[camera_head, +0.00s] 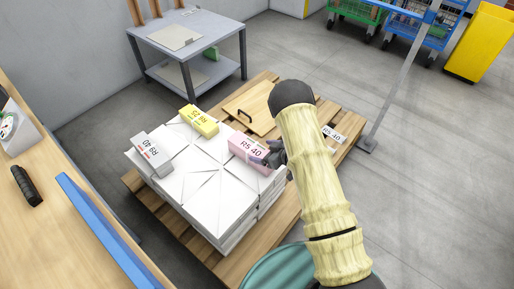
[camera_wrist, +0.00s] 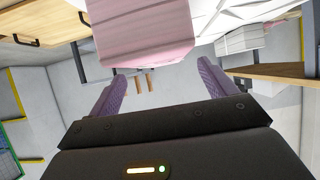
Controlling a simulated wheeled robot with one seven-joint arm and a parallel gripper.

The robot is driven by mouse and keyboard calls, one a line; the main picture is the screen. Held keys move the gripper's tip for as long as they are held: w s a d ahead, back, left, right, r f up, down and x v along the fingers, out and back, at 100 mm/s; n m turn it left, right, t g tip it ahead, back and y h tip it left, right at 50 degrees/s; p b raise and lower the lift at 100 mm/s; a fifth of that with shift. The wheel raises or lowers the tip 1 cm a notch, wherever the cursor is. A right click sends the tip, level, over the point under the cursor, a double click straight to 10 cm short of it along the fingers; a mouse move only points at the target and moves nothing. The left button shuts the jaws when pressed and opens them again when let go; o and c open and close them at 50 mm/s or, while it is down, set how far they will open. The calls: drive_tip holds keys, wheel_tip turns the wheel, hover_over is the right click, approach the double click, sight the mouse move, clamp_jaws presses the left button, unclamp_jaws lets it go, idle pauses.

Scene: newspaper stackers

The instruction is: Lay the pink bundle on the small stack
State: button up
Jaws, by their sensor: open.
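The pink bundle (camera_head: 249,150), marked R5 40, lies at the right edge of the white stack (camera_head: 205,190) on the wooden pallet. My gripper (camera_head: 275,155) is at the bundle's right end, and my arm covers part of that area. In the wrist view the pink bundle (camera_wrist: 145,30) fills the top middle, just beyond the fingertips of my open gripper (camera_wrist: 162,72). I cannot tell whether the fingers touch it. No separate small stack can be made out clearly; a white R5 40 label (camera_head: 334,134) shows at the pallet's right side.
A yellow bundle (camera_head: 199,120) and a grey-white bundle (camera_head: 150,150) lie on the white stack. A wooden board (camera_head: 250,108) with a dark handle lies behind it on the pallet. A grey table (camera_head: 186,35) stands at the back, a wooden counter (camera_head: 60,240) at left.

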drive_tip(key=p+v, duration=0.1)
drive_tip(key=v, duration=0.6)
drive_tip(key=shift+d, duration=0.1)
drive_tip(key=d+r+m+h, duration=0.6)
drive_tip(key=d+r+h, duration=0.25)
drive_tip(key=r, duration=0.55)
drive_tip(key=s+r+m+g, duration=0.2)
drive_tip(key=s+r, duration=0.2)
drive_tip(key=s, duration=0.6)
drive_tip(key=s+r+m+g+h, duration=0.1)
drive_tip(key=s+r, duration=0.4)
drive_tip(key=s, duration=0.6)
drive_tip(key=shift+d+m+g, duration=0.5)
drive_tip(key=shift+m+g, duration=0.2)
drive_tip(key=shift+g, duration=0.3)
